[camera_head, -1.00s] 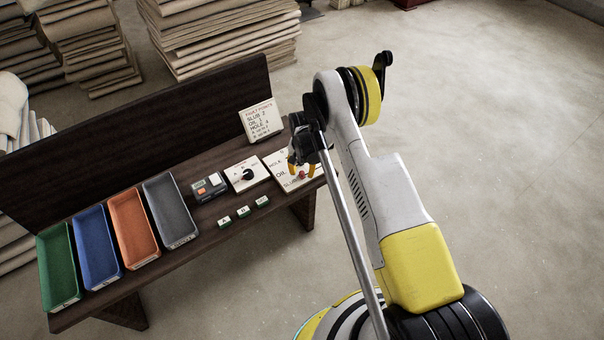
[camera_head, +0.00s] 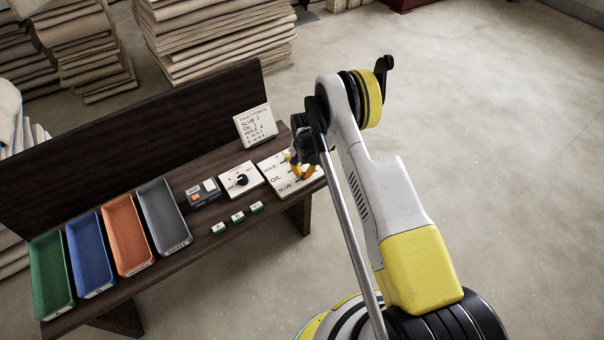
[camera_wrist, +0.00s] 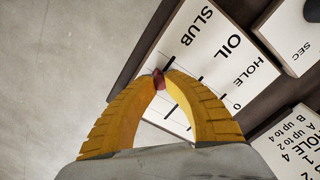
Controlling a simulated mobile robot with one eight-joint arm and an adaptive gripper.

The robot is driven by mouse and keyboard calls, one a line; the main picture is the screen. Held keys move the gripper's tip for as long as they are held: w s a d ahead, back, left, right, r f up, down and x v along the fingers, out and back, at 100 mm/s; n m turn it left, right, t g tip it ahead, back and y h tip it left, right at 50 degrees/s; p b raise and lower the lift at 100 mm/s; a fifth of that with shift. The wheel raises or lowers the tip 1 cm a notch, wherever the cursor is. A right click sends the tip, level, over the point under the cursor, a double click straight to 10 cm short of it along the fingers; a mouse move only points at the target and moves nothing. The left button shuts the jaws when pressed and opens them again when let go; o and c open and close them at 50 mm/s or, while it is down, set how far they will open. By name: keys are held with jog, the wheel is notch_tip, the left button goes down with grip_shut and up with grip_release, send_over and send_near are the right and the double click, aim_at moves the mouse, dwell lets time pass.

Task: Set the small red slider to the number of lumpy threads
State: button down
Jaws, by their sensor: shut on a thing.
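A small red slider knob (camera_wrist: 158,79) sits on the white slider board (camera_head: 266,170), at the track by the printed word SLUB in the wrist view. My gripper (camera_wrist: 160,76) is shut on the knob, with its yellow fingertips on either side of it. In the head view my gripper (camera_head: 297,166) is low over the board and hides the knob. The board also carries the words OIL and HOLE, with dark track marks. The upright fault points card (camera_head: 268,126) stands behind the board; it seems to read SLUB 2, OIL 1, and a HOLE line too small to be sure of.
A white dial panel (camera_head: 251,190), a grey button box (camera_head: 193,202) and small green-and-white blocks (camera_head: 219,229) lie left of the board. Green, blue, orange and grey trays (camera_head: 157,240) fill the bench's left end. Folded cloth stacks (camera_head: 215,60) stand behind the bench.

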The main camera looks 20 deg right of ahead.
aim_at(303, 173)
jog(key=c, duration=1.3)
grip_release()
jog(key=shift+c, duration=0.2)
jog(key=shift+r, duration=0.1)
notch_tip(303, 173, up, 12)
